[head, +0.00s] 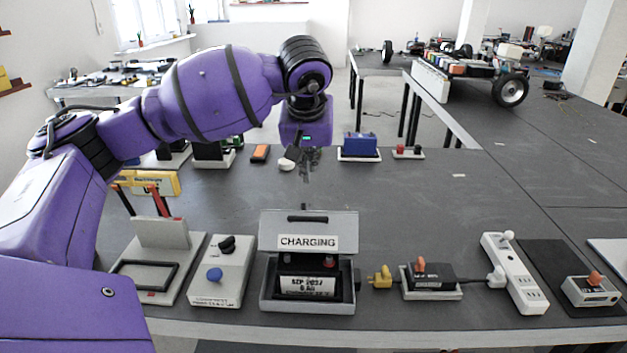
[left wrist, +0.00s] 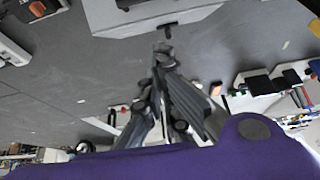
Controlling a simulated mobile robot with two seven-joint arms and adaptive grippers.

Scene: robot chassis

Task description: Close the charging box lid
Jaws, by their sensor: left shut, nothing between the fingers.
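The charging box (head: 268,295) stands at the front middle of the table in the head view. Its grey lid (head: 280,223), labelled CHARGING, is raised and leans back, with a dark handle slot near its top edge. A battery (head: 308,285) with a white label sits inside the box. My left gripper (head: 306,174) is shut and empty, pointing down behind the lid and apart from it. In the left wrist view the shut fingers (left wrist: 163,62) point toward a small dark tab (left wrist: 167,30) beside a light grey panel, likely the lid. My right gripper is not in view.
A switch panel (head: 203,290) and a grey stand (head: 185,268) are left of the box. A yellow plug (head: 380,278), a black adapter (head: 430,277) and a power strip (head: 512,275) are to the right. The table behind the lid is mostly clear.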

